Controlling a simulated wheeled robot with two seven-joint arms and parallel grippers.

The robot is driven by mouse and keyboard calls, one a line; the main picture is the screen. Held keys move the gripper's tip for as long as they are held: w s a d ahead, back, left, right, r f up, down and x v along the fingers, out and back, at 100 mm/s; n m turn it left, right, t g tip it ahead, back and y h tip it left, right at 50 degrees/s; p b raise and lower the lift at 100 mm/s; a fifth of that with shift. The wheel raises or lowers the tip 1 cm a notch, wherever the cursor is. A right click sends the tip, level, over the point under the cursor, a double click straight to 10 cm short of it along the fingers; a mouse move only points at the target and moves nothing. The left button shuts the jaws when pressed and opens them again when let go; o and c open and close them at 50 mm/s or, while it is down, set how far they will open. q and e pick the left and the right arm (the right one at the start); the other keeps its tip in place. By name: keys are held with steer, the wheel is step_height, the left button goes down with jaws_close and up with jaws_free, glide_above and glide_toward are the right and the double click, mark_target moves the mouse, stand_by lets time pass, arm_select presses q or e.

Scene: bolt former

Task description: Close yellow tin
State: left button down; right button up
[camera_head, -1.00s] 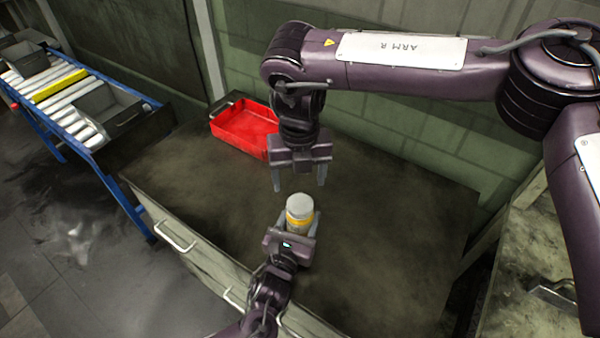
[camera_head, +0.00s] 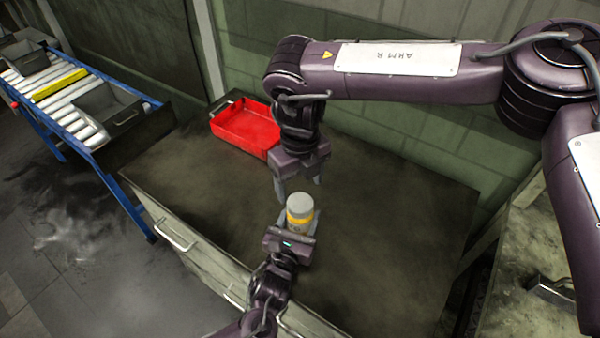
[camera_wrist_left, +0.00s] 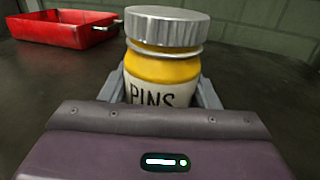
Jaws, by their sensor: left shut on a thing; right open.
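The yellow tin (camera_head: 299,221) stands upright, held between the fingers of my left gripper (camera_head: 300,226) over the workbench. In the left wrist view the tin (camera_wrist_left: 162,72) has a white label reading "PINS". A silver lid (camera_wrist_left: 166,27) sits on top, looking slightly tilted, with a yellow strip and a thin metal ring below it. I cannot tell how tight the lid is. My right gripper (camera_head: 298,186) is open and empty, pointing down just above and behind the lid in the head view, apart from it.
A red tray (camera_head: 247,137) lies at the back left of the dark workbench (camera_head: 390,225). A roller conveyor (camera_head: 75,105) with grey bins stands at the left. A green block wall (camera_head: 400,135) is behind. The bench's right side is clear.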

mark_target(300, 202)
steer(key=shift+f, duration=2.7)
steer(key=shift+c, duration=0.2)
